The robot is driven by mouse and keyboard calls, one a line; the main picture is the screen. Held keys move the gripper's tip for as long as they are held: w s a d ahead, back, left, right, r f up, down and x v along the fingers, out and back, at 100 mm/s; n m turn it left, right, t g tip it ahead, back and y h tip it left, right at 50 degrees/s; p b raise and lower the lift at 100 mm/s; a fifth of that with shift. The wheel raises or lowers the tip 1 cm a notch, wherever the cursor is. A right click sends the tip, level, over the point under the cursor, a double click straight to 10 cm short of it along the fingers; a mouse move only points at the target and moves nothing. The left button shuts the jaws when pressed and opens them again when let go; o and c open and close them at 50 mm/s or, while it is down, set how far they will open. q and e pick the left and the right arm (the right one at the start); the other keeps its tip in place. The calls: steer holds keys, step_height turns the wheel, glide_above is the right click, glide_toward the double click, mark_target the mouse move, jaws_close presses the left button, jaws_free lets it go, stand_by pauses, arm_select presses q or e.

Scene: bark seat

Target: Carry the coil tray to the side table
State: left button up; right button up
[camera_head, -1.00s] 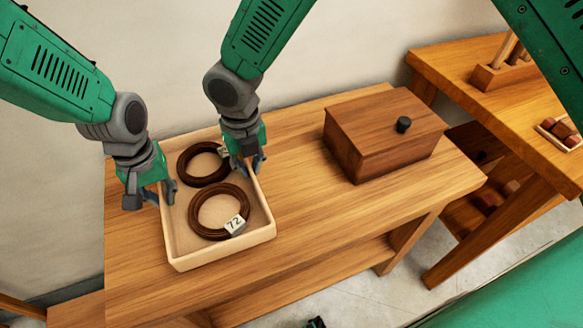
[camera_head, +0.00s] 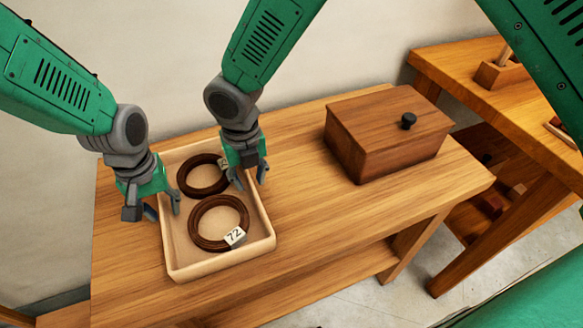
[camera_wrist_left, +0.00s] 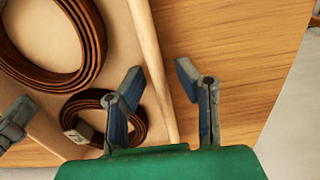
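The coil tray (camera_head: 222,264) is a pale shallow tray on the left part of a wooden table (camera_head: 310,225). Two dark brown coils lie in it, a near coil (camera_head: 193,228) with a white tag (camera_head: 235,237) reading 72 and a far coil (camera_head: 183,180). My left gripper (camera_head: 163,208) is open, its fingers on either side of the tray's left wall. The left wrist view shows the left gripper's (camera_wrist_left: 158,85) fingers apart, with gaps beside the tray wall (camera_wrist_left: 152,62). My right gripper (camera_head: 250,178) is open over the tray's right wall, partly hiding the far coil and its tag.
A brown wooden box (camera_head: 385,140) with a black knob stands on the same table, right of the tray, with bare tabletop between. A second wooden table (camera_head: 465,72) at the right carries a wooden block with pegs (camera_head: 500,75). A lower shelf (camera_head: 320,278) runs under the near table.

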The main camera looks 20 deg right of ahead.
arm_select(q)
step_height(320, 180, up, 11)
steer(key=shift+f, duration=0.1)
arm_select(e)
steer(key=shift+r, duration=0.1)
arm_select(q)
steer(key=shift+r, duration=0.5)
arm_select(e)
step_height(320, 180, up, 12)
steer(key=shift+f, duration=0.2)
